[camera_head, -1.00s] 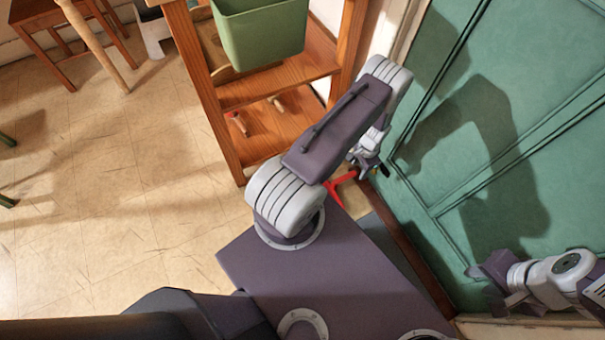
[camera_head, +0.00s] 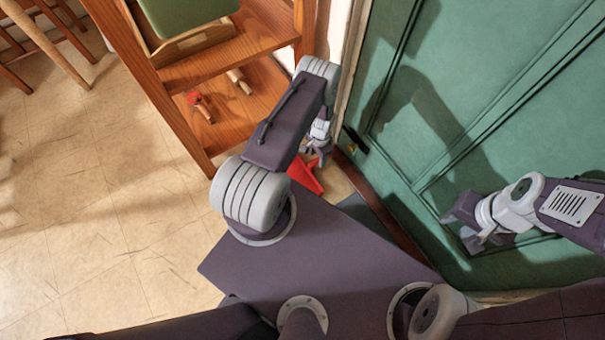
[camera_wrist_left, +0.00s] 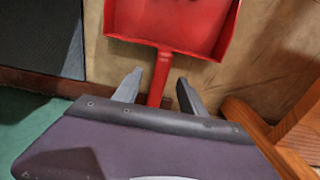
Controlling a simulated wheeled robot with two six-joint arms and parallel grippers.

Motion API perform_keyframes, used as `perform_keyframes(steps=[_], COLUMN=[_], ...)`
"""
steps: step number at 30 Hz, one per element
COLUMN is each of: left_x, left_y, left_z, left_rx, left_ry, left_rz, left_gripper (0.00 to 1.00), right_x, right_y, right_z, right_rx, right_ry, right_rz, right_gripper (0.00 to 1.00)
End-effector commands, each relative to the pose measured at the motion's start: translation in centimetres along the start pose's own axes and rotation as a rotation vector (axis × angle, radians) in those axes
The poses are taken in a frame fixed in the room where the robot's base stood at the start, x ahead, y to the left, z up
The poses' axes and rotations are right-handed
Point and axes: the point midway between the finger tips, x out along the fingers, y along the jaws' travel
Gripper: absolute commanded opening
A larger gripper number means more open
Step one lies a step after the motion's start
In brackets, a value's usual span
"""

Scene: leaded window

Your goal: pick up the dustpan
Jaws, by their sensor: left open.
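The red dustpan (camera_head: 305,175) lies on the floor between the wooden shelf and the green door, partly hidden by my left arm. In the left wrist view the dustpan (camera_wrist_left: 185,22) has its pan at the top and its handle running down toward me. My left gripper (camera_wrist_left: 156,82) is open, with one finger on each side of the handle; I cannot tell whether they touch it. In the head view my left gripper (camera_head: 319,150) is small, near the dustpan. My right gripper (camera_head: 470,228) is in front of the green door, away from the dustpan; its opening is unclear.
A wooden shelf (camera_head: 225,75) with a green bin (camera_head: 185,12) stands left of my left arm. The green door (camera_head: 440,100) is close on the right.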

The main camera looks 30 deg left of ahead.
Motion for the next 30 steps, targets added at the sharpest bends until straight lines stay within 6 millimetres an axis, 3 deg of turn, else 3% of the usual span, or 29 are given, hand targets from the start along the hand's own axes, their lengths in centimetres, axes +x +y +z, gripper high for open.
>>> perform_keyframes(steps=[1,3,6,13,18,26,30], left_x=[1.8,3.3,4.5,4.2,4.2,4.2,2.2], left_y=[0.0,-0.1,0.0,-0.1,-0.1,0.0,-0.1], left_z=[-0.1,-0.3,-0.2,-0.2,-0.2,-0.2,-0.2], left_rx=[0.000,0.000,0.000,0.000,0.000,0.000,0.000], left_ry=[-0.001,-0.002,-0.002,0.000,-0.001,-0.002,-0.001], left_rz=[0.000,0.001,0.001,0.001,0.001,0.001,0.001], left_gripper=[0.49,0.49,0.49,0.46,0.00,0.00,0.00], right_x=[1.7,3.1,3.9,3.5,3.5,3.5,2.0], right_y=[0.0,0.1,0.1,0.1,0.1,0.1,0.0], right_z=[0.2,0.3,0.4,0.4,0.4,0.4,0.2], right_rx=[0.000,0.000,0.000,0.000,0.000,0.000,0.000], right_ry=[0.000,0.000,-0.001,0.000,0.000,0.000,0.000], right_rz=[0.000,0.000,0.000,0.000,0.000,0.000,0.000], right_gripper=[0.36,0.36,0.36,0.36,0.36,0.36,0.36])
